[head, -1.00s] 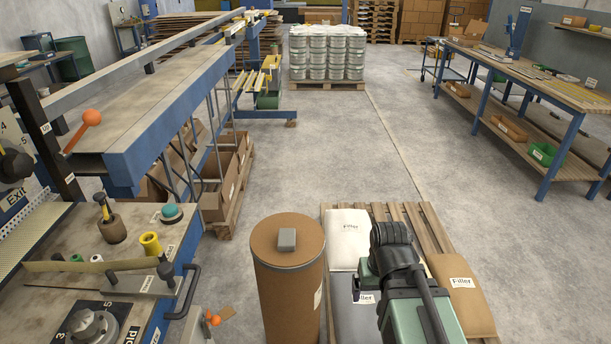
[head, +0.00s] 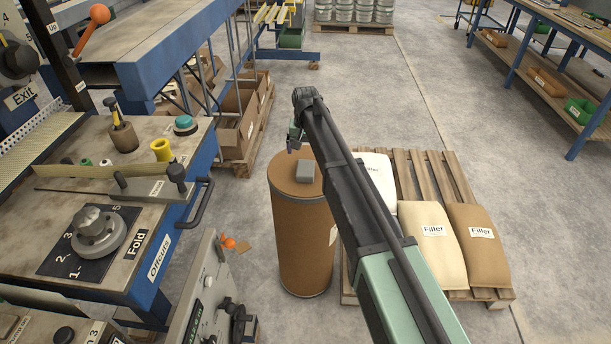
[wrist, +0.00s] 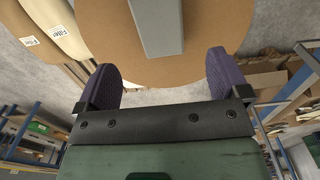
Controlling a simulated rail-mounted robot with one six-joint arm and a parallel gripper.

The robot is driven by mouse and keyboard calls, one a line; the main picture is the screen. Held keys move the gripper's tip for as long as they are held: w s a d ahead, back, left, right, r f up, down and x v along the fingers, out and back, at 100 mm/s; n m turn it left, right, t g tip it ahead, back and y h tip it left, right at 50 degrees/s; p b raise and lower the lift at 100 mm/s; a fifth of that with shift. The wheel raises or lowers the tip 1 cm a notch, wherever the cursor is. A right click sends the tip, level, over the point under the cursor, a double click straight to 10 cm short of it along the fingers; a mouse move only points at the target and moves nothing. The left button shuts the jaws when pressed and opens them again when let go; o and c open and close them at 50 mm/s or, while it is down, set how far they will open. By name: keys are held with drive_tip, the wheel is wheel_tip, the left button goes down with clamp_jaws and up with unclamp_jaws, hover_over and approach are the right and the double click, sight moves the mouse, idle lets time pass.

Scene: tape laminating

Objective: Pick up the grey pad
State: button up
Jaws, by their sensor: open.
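The grey pad (head: 305,171) is a small grey block lying on top of the upright brown drum (head: 303,245). In the wrist view the grey pad (wrist: 158,25) shows at the top middle, ahead of the two purple fingers and between their lines. My gripper (wrist: 163,75) is open and empty. In the head view my gripper (head: 294,140) is over the far left part of the drum's lid, close to the pad. The pad's near end in the wrist view is apart from the fingers.
A pallet (head: 427,165) with several filler bags (head: 433,235) stands right of the drum. A workbench with a knob and a handle (head: 198,205) is on the left. Boxes (head: 240,125) sit on a pallet behind the drum.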

sight(306, 168)
wheel_tip(306, 168, down, 9)
drive_tip(key=b, duration=0.7)
drive_tip(key=shift+f+b, duration=0.2)
drive_tip(key=shift+b, duration=0.2)
drive_tip(key=shift+r, duration=0.25)
drive_tip(key=c, duration=1)
drive_tip(key=shift+p, duration=0.3)
drive_tip(key=shift+r, duration=0.15)
wheel_tip(306, 168, up, 20)
drive_tip(key=p, duration=2)
